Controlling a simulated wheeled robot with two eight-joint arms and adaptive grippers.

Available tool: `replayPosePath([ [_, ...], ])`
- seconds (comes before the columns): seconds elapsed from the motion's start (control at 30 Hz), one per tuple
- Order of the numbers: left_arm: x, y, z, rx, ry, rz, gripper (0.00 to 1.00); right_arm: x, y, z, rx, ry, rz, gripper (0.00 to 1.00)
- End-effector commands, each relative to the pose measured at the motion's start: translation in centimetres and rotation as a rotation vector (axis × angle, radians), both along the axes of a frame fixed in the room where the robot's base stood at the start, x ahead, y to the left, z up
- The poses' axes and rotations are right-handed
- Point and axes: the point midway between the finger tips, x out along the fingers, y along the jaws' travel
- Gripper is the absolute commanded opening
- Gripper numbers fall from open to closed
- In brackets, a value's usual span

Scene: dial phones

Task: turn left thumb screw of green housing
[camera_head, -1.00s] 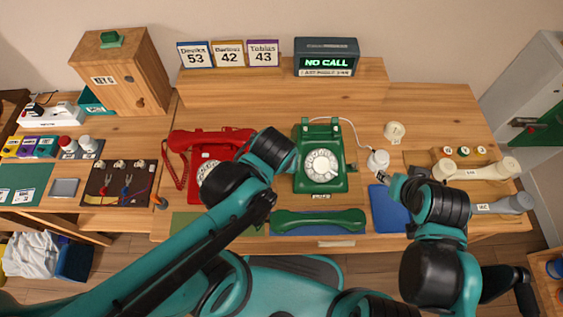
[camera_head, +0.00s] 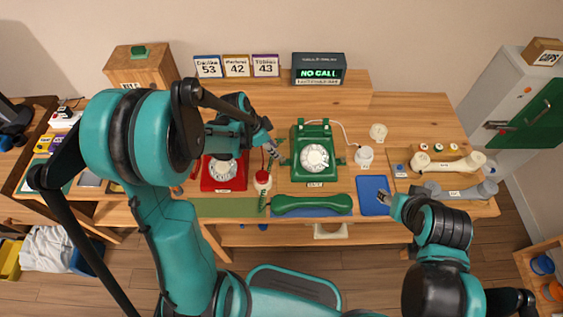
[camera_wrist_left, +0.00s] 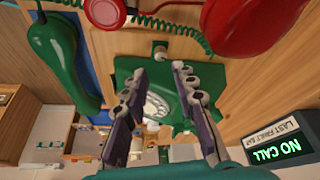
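The green housing (camera_head: 314,150) is a dial phone with a pale round dial, standing on the desk. Its left thumb screw (camera_head: 284,161) is a small knob at its left side. My left gripper (camera_head: 272,150) is just left of the housing, close to that side. In the left wrist view its two fingers (camera_wrist_left: 160,85) are apart and empty, with the green housing (camera_wrist_left: 208,72) below them.
A green handset (camera_head: 312,204) lies in front of the housing. White cylinders (camera_head: 364,155) stand right of the housing. The NO CALL display (camera_head: 319,72) stands behind.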

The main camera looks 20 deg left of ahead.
Motion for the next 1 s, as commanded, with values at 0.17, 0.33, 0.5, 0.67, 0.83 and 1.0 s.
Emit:
replayPosePath([
  [0.17,0.6,-0.7,-2.6,0.000,-0.002,-0.007,0.27,0.0,0.0,-1.2,0.000,0.000,0.000,0.47],
  [0.33,1.2,-1.6,-5.2,0.001,-0.002,-0.006,0.27,0.0,0.0,-2.3,0.000,0.000,0.000,0.47],
  [0.5,1.7,-2.2,-6.7,0.001,-0.002,-0.005,0.27,0.0,0.0,-2.8,0.000,0.000,0.000,0.47],
  [0.67,1.7,-2.4,-7.1,0.001,-0.001,-0.004,0.27,0.0,0.0,-2.9,0.000,0.000,0.000,0.47],
  [0.83,1.7,-2.4,-7.0,0.001,-0.001,-0.004,0.27,0.0,0.0,-2.8,0.000,0.000,0.000,0.47],
  [1.0,1.7,-2.3,-7.0,0.001,-0.001,-0.004,0.00,0.0,0.0,-2.8,0.000,0.000,0.000,0.47],
])
